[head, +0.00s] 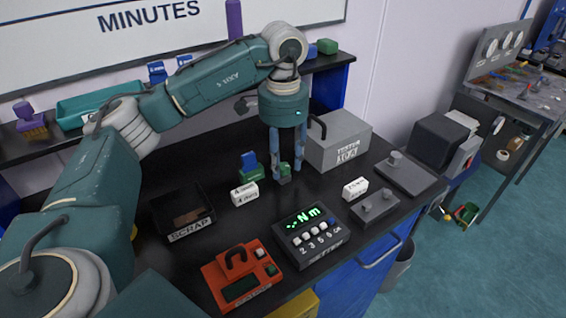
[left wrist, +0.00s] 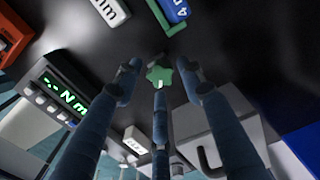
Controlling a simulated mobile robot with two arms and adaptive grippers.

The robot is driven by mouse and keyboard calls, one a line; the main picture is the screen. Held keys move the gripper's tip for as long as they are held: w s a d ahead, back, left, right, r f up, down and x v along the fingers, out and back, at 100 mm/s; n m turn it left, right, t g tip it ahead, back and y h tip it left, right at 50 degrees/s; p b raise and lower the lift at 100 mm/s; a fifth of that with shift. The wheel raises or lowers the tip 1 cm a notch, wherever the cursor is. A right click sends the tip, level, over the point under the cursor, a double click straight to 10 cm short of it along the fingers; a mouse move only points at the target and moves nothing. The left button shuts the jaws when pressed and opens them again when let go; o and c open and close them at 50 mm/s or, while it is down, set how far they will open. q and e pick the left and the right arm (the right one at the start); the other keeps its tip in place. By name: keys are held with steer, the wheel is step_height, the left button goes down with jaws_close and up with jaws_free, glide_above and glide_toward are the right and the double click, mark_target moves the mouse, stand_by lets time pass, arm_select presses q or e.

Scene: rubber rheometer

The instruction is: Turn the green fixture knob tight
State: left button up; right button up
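The green knob (head: 285,180) is a small lobed piece low at the fixture, on the black bench; it also shows in the left wrist view (left wrist: 158,75). Beside it stands the green and blue fixture block (head: 249,164). My left gripper (head: 285,170) points down over the knob, its three fingers (left wrist: 158,78) spread around it. In the left wrist view there are gaps between the side fingers and the knob, and I cannot tell whether the middle finger touches it. My right gripper is not in view.
The grey tester box (head: 342,140) stands close right of my gripper. A torque display (head: 310,234) reading "-.- Nm", an orange device (head: 240,278), a scrap tray (head: 186,230) and white labelled blocks (head: 355,188) are around the bench front.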

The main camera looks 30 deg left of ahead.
arm_select(q)
steer(key=n, duration=0.9)
steer(key=shift+p, duration=0.4)
steer(key=n, duration=0.4)
steer(key=shift+n, duration=0.4)
steer(key=n, duration=0.4)
steer(key=shift+n+p, duration=0.3)
steer(key=shift+p, duration=0.1)
jaws_close()
steer(key=m, duration=0.3)
steer(key=shift+m, duration=0.9)
